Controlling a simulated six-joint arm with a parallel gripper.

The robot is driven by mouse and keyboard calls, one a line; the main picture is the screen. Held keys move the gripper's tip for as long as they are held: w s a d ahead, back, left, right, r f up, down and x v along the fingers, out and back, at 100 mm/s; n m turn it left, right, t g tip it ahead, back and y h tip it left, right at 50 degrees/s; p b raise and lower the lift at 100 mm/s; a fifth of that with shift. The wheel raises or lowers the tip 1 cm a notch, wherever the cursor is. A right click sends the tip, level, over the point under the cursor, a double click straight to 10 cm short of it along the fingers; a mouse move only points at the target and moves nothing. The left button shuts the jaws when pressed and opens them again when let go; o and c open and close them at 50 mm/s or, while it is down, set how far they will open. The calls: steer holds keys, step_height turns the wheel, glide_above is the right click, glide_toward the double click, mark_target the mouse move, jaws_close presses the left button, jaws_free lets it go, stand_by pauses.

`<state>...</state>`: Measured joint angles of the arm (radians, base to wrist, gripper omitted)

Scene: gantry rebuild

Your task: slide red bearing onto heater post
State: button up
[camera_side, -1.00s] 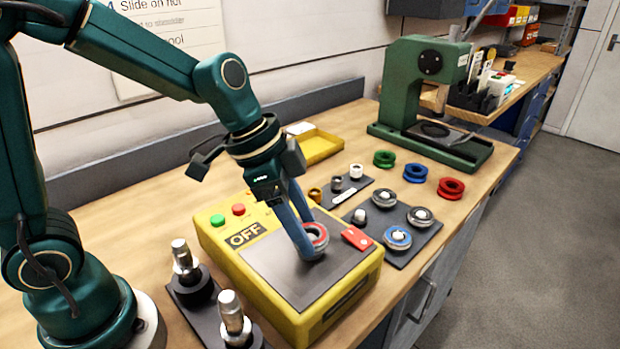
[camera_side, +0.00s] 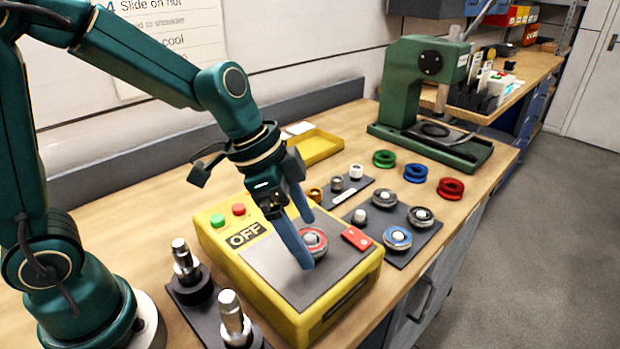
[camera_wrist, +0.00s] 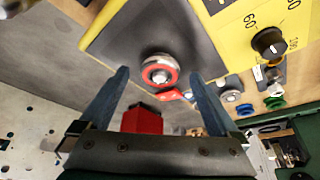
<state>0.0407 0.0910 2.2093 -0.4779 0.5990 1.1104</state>
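The red bearing (camera_side: 314,242), a metal ring with a red band, lies flat on the dark plate of the yellow heater (camera_side: 335,308). The pale heater post (camera_side: 309,239) shows in its centre, with the ring around it; in the wrist view the red bearing (camera_wrist: 159,84) also encircles the post (camera_wrist: 158,75). My gripper (camera_side: 308,243) is open, its two blue fingers apart. In the wrist view my gripper (camera_wrist: 158,74) has one fingertip on either side of the bearing, with gaps between. How far the ring sits down the post is hard to tell.
A red tag (camera_side: 356,238) lies on the heater's right edge. A dark mat (camera_side: 408,250) with several bearings stands to the right, one blue-banded (camera_side: 397,238). Two shafts in stands (camera_side: 232,318) are at front left. A green press (camera_side: 425,80) stands behind.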

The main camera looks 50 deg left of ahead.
steer(key=shift+v, duration=2.55)
steer(key=shift+r, duration=0.1)
steer(key=s+a+n+t+y, duration=0.2)
steer(key=s+a+n, duration=0.3)
steer(key=s+n, duration=0.4)
steer(key=shift+s+r+y, duration=0.2)
steer(key=shift+s+y, duration=0.3)
steer(key=shift+y, duration=0.1)
